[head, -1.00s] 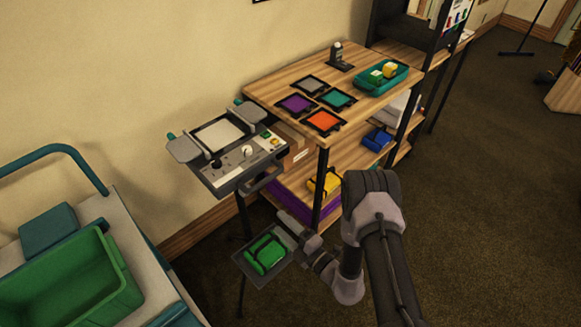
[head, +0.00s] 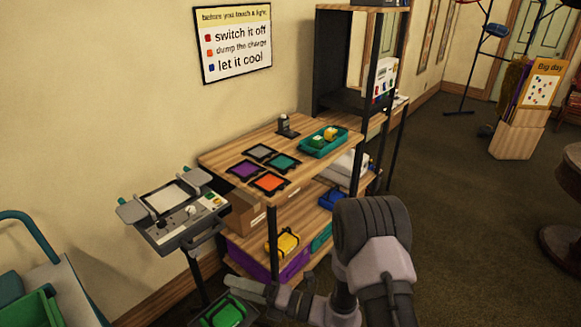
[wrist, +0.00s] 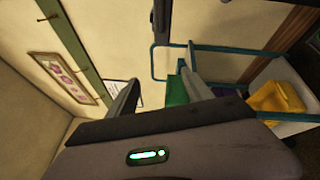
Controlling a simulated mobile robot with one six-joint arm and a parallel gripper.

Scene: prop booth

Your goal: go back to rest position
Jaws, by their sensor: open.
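My gripper (head: 236,288) shows at the lower left end of my arm in the head view, just above and beside a green item (head: 222,314) on a dark plate. I cannot tell from the head view whether it touches that item. In the wrist view the two fingers of my gripper (wrist: 158,88) stand wide apart. Nothing is held between them; wall and a small sign show through the gap.
A wooden shelf unit (head: 222,160) carries coloured tiles and a teal tray (head: 338,146). A grey control panel (head: 180,215) stands left of it. A trolley (head: 75,296) with a green bin (head: 38,309) is at lower left. Open floor (head: 455,220) lies to the right.

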